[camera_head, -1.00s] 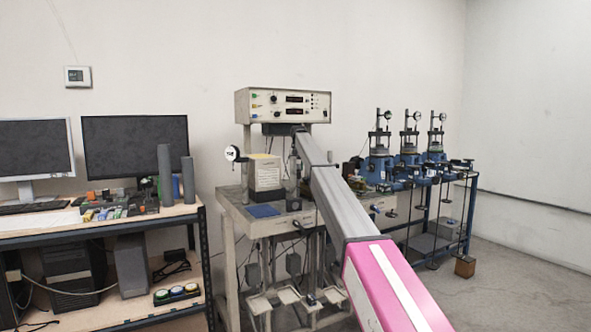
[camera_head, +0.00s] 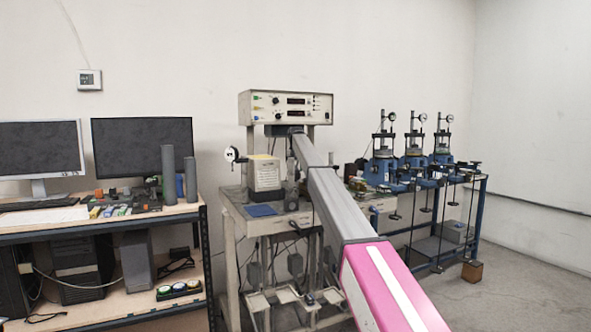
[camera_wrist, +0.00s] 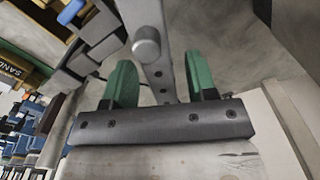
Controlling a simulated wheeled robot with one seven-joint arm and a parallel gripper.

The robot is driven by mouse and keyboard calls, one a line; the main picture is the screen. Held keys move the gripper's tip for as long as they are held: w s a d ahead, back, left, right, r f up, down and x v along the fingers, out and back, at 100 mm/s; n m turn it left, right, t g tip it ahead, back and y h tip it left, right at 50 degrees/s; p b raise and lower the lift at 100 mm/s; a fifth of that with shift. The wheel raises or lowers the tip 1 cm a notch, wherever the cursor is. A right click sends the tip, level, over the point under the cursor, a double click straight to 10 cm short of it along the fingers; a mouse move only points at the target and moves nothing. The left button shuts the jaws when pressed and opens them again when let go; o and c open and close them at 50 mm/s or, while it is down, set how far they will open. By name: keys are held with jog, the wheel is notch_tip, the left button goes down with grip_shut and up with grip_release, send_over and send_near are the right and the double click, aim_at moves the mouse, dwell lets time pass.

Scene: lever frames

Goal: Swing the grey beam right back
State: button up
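In the wrist view a grey metal bar (camera_wrist: 146,15) with a round knob (camera_wrist: 146,48) runs down between the two green fingers of my gripper (camera_wrist: 159,64). I take it for the grey beam. My gripper is open, with a gap showing between the bar and each finger. How deep the bar sits between the fingers I cannot tell.
A control box (camera_head: 288,107) stands above the bench, with a white block (camera_head: 264,175) on it. Blue lever frames (camera_head: 413,172) stand to the right. A shelf with monitors (camera_head: 142,146) is at the left. The floor at the right is open.

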jog(key=shift+r, duration=0.1)
notch_tip(320, 180, up, 11)
jog(key=shift+f, duration=0.2)
dwell(0.5)
jog(key=shift+s, duration=0.1)
